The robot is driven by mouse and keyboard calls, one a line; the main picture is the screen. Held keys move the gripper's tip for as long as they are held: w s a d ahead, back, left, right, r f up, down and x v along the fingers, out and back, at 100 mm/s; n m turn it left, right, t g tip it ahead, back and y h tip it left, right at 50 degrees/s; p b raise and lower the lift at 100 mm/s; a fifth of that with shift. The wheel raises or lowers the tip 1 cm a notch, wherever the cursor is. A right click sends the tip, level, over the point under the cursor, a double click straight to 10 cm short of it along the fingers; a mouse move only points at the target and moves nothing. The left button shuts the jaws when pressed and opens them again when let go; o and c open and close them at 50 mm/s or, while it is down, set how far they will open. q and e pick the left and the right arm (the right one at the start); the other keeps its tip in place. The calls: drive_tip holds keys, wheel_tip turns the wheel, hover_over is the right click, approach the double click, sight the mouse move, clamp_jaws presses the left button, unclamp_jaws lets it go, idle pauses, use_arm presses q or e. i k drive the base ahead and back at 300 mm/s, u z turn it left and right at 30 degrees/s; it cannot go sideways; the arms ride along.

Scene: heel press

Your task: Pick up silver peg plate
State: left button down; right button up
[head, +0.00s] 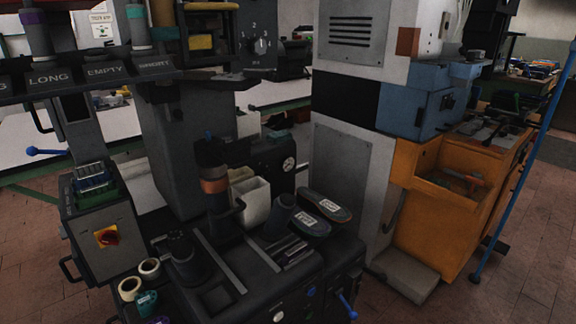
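I cannot clearly pick out the silver peg plate in the head view. A small silver-grey ribbed metal piece (290,252) lies on the dark machine bed (322,256), right of the centre post. It may be the peg plate, but it is too small and dark to tell. A black round fixture (186,262) with short upright bits on top stands at the left of the bed. Neither of my grippers is in view.
White bins (252,200) stand behind the post. Tape rolls (130,288) sit at the left front. An orange cabinet (430,238) stands at right. Brick floor (520,290) is open at lower right.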

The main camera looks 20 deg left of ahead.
sight(265, 74)
drive_tip(key=z, duration=1.45)
drive_tip(key=i, duration=0.45)
drive_tip(key=u, duration=3.45)
